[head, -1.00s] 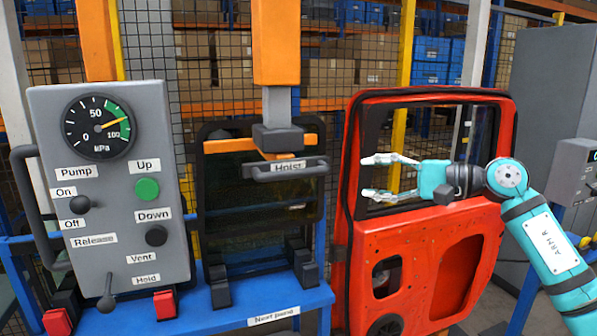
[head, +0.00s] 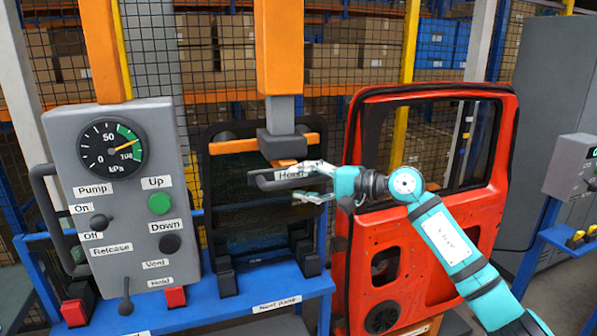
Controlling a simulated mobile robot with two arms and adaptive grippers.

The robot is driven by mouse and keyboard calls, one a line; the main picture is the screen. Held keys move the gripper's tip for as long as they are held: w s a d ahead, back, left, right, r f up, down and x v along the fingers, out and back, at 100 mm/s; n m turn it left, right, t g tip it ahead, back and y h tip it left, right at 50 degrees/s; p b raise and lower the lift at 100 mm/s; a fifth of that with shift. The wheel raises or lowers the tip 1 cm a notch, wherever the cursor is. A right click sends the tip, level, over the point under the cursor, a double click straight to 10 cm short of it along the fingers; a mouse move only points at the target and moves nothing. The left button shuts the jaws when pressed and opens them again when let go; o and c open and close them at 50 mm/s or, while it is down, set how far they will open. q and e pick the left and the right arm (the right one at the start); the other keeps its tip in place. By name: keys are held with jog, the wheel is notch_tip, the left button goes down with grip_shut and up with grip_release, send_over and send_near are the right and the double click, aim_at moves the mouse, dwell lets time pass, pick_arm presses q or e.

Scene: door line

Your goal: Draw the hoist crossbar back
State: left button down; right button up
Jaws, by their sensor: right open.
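Whether the fingers touch the bar cannot be told. A dark glass pane (head: 245,225) stands behind the crossbar in a blue rack. My left gripper is out of view.
A grey control panel (head: 118,255) with a gauge, buttons and levers stands at left. A red door (head: 455,245) with an open window frame stands at right, behind my right arm. A grey box (head: 570,165) is at the far right. Mesh fencing is behind.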

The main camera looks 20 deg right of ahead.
jog(key=shift+w+a+f, duration=0.1)
jog(key=shift+w+a, duration=0.35)
jog(key=shift+w, duration=0.05)
jog(key=c, duration=0.9)
grip_shut()
jog(key=shift+s+f, duration=0.1)
jog(key=shift+f, duration=0.05)
